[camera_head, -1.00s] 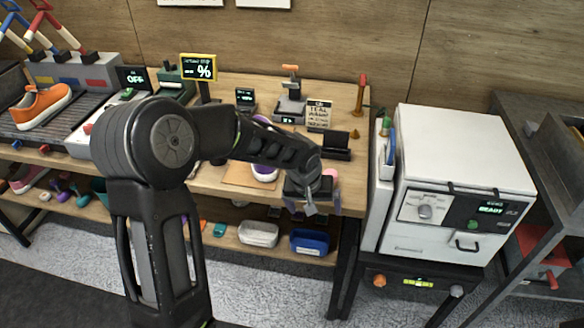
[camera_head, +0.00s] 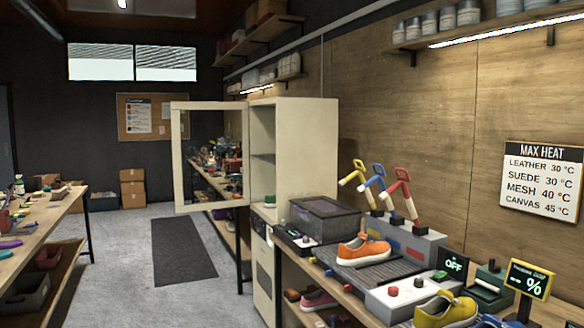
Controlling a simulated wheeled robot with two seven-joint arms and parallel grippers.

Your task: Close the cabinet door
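A tall cream cabinet (camera_head: 309,150) stands against the right wall, left of the workbench. Its glass-paned door (camera_head: 177,160) with a cream frame is swung wide open to the left, out over the aisle. Part of the cabinet's inside with a shelf (camera_head: 263,157) shows. A far bench with small items is visible through the glass. Neither of my grippers is in view.
A workbench (camera_head: 345,297) on the right holds orange and yellow sneakers, a dark lidded box (camera_head: 325,218) and several devices. Another table (camera_head: 40,218) stands at the left. The grey floor with a dark mat (camera_head: 182,250) between them is clear.

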